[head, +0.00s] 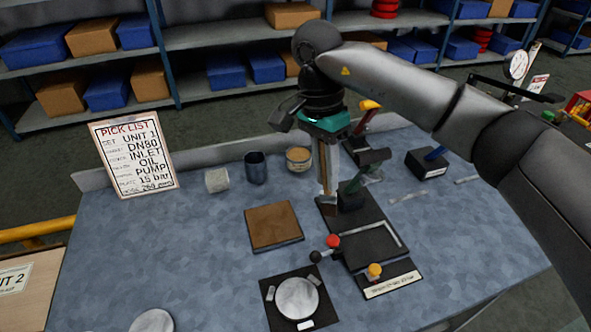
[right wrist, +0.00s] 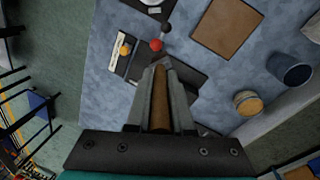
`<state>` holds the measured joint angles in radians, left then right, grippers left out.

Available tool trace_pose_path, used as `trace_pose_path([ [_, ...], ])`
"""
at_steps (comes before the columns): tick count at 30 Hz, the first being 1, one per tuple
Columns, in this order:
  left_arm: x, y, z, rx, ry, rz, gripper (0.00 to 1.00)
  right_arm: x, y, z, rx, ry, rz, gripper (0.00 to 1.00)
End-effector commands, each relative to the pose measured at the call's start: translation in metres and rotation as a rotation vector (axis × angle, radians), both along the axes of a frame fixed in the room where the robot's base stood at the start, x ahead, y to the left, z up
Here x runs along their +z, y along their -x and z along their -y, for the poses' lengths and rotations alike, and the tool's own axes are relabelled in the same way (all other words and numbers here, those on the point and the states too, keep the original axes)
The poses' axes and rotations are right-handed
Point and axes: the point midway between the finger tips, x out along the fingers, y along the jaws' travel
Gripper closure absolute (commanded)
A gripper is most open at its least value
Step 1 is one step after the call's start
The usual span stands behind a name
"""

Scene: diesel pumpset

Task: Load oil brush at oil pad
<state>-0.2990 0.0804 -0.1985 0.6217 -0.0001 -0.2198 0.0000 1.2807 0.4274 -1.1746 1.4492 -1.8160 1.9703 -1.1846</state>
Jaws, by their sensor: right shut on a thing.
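The oil brush (head: 324,168) hangs upright in my right gripper (head: 330,165), its brown wooden handle between the fingers and its lower end pointing down. In the right wrist view the brush handle (right wrist: 159,98) runs between the two shut fingers (right wrist: 160,80). The oil pad (head: 273,225) is a flat brown square with a dark rim on the blue-grey bench; it also shows at the top of the right wrist view (right wrist: 228,27). My gripper is to the right of and behind the pad, with the brush apart from it. My left gripper is not in view.
A black fixture (head: 372,245) with red and black knobs stands right of the pad. A round plate on a black base (head: 297,298) lies in front. Several cups, including a dark blue one (head: 256,167), and a pick list board (head: 133,153) stand behind. The bench's left front is mostly clear.

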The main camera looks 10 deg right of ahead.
Motion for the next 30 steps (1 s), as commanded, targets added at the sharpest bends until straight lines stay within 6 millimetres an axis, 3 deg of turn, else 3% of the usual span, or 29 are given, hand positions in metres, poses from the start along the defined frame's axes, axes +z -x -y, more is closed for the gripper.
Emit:
trace_pose_path([
  [15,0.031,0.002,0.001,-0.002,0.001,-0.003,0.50,-0.014,-0.030,-0.039,-1.336,-0.010,-0.245,1.00],
  [24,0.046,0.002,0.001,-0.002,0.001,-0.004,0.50,-0.030,-0.040,-0.049,-1.976,-0.141,-0.370,1.00],
  [30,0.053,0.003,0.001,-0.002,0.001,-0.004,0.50,-0.040,-0.044,-0.052,-2.304,-0.256,-0.425,1.00],
])
